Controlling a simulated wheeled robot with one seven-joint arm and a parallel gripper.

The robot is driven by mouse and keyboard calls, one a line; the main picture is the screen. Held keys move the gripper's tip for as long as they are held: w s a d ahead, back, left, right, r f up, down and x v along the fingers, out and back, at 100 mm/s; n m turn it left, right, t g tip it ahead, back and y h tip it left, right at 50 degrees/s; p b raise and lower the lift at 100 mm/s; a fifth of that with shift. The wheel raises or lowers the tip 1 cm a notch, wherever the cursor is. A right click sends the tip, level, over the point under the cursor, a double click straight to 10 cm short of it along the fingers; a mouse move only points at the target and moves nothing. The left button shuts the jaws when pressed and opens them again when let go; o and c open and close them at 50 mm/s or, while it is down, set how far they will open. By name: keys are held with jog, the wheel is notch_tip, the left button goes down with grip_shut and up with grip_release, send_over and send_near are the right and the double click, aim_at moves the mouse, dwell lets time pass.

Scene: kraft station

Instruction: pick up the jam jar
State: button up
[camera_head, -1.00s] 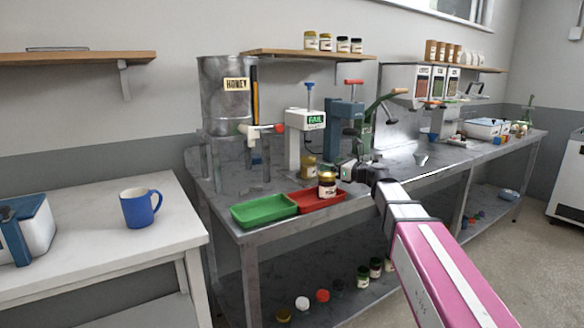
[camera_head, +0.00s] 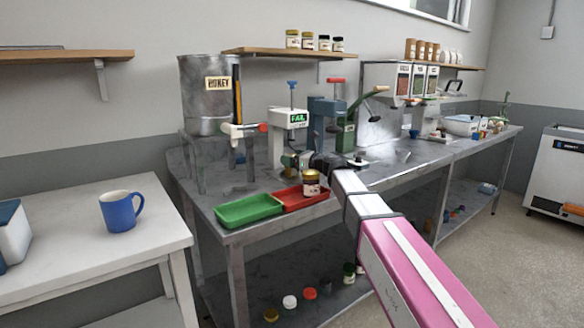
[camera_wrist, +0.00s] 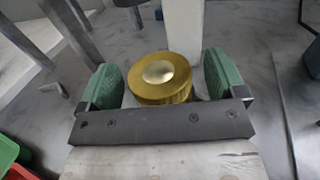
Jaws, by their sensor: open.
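A jar with a gold lid (camera_wrist: 160,72) stands between the two green finger pads of my gripper (camera_wrist: 163,85) in the wrist view, close to a white post. Its side below the lid is mostly hidden, so I cannot read what it holds. My gripper is open, with a pad on either side of the lid. A second gold-lidded jar (camera_head: 311,185) with a label stands upright at the red tray.
A green tray (camera_head: 247,210) and the red tray (camera_head: 318,198) lie at the bench's front edge, near my gripper. The honey tank (camera_head: 207,95) stands at left and a blue-handled press at right. A blue mug (camera_head: 121,211) stands on the left table.

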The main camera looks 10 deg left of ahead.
jog(key=shift+w+a, duration=0.15)
jog(key=shift+a, duration=0.15)
jog(key=c, duration=1.2)
jog(key=shift+c, duration=0.7)
jog(key=shift+r, duration=0.1)
